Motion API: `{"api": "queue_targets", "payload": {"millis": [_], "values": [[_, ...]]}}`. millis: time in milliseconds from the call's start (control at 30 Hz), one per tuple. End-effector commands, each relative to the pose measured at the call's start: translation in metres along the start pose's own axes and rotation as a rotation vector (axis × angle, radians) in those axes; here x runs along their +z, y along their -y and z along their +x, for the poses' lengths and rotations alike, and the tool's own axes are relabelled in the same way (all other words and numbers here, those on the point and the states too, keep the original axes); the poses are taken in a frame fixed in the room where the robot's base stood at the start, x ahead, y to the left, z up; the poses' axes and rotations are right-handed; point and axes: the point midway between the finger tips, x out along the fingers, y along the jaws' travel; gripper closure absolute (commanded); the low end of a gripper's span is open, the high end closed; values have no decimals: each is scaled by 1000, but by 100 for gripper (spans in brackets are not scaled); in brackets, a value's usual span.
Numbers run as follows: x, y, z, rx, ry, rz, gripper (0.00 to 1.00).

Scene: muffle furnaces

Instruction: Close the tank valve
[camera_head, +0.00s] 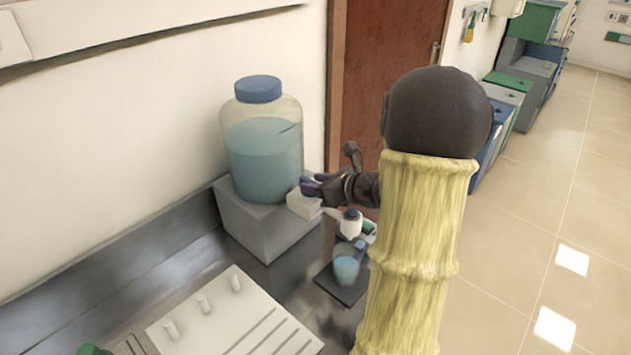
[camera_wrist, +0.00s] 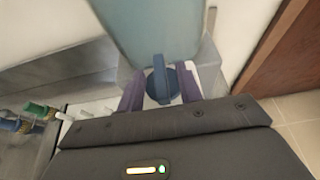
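The tank (camera_head: 262,150) is a clear jar of blue liquid with a blue cap, standing on a grey block (camera_head: 262,225) against the wall. Its lower part also shows in the wrist view (camera_wrist: 150,30). The tank valve (camera_wrist: 159,82) is a round blue knob with a raised ridge, below the tank in the wrist view. My gripper (camera_wrist: 161,78) is open, with one purple finger on each side of the knob. I cannot tell whether the fingers touch it. In the head view my gripper (camera_head: 315,186) is at the tank's lower right, and the valve knob cannot be made out there.
A beaker of blue liquid (camera_head: 346,269) stands on a dark plate (camera_head: 343,288) below my gripper. A white rack with pegs (camera_head: 235,318) lies at the front of the dark bench. A brown door (camera_head: 375,90) is behind.

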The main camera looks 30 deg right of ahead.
Motion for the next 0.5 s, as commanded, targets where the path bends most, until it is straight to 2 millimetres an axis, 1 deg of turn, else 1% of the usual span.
{"api": "queue_targets", "payload": {"millis": [100, 300, 333, 467, 500], "values": [[0, -1, 5, 1, 0, 0, 65], [0, 0, 5, 1, 0, 0, 65], [0, 0, 5, 1, 0, 0, 66], [0, 0, 4, 0, 0, 0, 92], [0, 0, 4, 1, 0, 0, 100]]}}
